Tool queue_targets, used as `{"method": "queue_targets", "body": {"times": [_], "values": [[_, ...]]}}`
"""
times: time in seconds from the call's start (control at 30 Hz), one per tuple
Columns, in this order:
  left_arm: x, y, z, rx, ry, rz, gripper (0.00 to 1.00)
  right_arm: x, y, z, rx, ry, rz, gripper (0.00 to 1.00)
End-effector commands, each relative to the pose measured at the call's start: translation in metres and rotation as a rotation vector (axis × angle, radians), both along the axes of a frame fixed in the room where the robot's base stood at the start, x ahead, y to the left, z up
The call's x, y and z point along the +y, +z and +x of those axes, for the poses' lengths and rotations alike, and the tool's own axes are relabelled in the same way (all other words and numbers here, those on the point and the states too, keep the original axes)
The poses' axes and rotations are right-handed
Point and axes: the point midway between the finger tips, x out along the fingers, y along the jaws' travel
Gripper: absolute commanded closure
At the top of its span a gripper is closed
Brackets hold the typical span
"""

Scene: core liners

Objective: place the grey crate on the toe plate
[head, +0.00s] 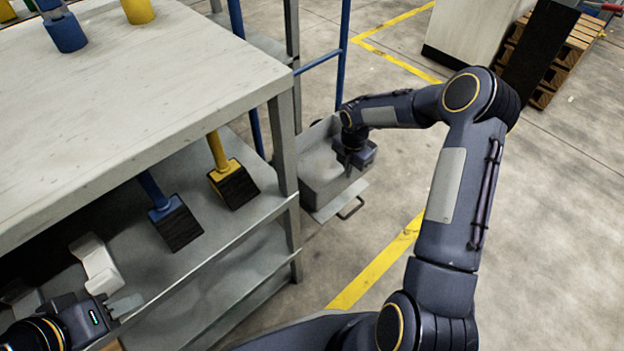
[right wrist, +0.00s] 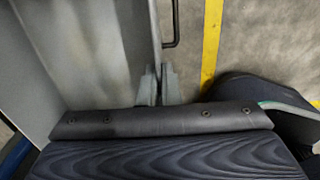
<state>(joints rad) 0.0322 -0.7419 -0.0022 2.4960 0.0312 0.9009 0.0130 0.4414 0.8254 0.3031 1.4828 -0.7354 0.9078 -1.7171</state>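The grey crate (head: 322,184) is an open-topped box at the foot of a blue upright frame (head: 343,55). A thin grey plate with a black loop (head: 339,201), apparently the toe plate, sticks out from under its near side. I cannot tell whether the crate rests fully on it. My right gripper (head: 355,160) reaches down at the crate's right wall. In the right wrist view its fingers (right wrist: 158,86) stand on both sides of the crate's rim (right wrist: 155,35), close against it. My left gripper (head: 124,305) is low at the left by the shelf, its opening unclear.
A grey shelf table (head: 150,85) fills the left, with blue and yellow dark-ended tools (head: 235,186) on its lower shelf. A corner post stands close left of the crate. Floor with yellow lines (head: 375,268) is clear to the right. A wooden pallet (head: 560,45) stands at the back right.

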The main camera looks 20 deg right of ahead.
Motion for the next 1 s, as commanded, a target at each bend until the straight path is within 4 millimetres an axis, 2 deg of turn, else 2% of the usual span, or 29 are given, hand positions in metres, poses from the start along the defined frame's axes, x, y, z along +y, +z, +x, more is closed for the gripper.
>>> {"method": "queue_targets", "body": {"times": [0.17, 0.33, 0.53, 0.77, 1.0], "values": [[0.000, -0.010, 0.000, 0.000, 0.000, 0.000, 0.64, -0.001, -0.017, 0.000, 0.000, 0.010, 0.000, 1.00], [0.000, -0.023, 0.000, 0.000, 0.000, 0.000, 0.64, -0.001, -0.046, 0.000, 0.000, 0.010, 0.001, 1.00], [0.000, -0.029, 0.000, 0.000, 0.000, 0.000, 0.64, -0.001, -0.063, 0.000, 0.000, 0.010, -0.001, 1.00], [0.000, -0.047, 0.000, 0.000, 0.000, 0.000, 0.64, -0.001, -0.100, 0.000, 0.000, 0.009, 0.000, 1.00], [0.000, -0.046, 0.000, 0.000, 0.000, 0.000, 0.64, -0.001, -0.101, 0.001, -0.002, 0.009, 0.000, 1.00]]}}
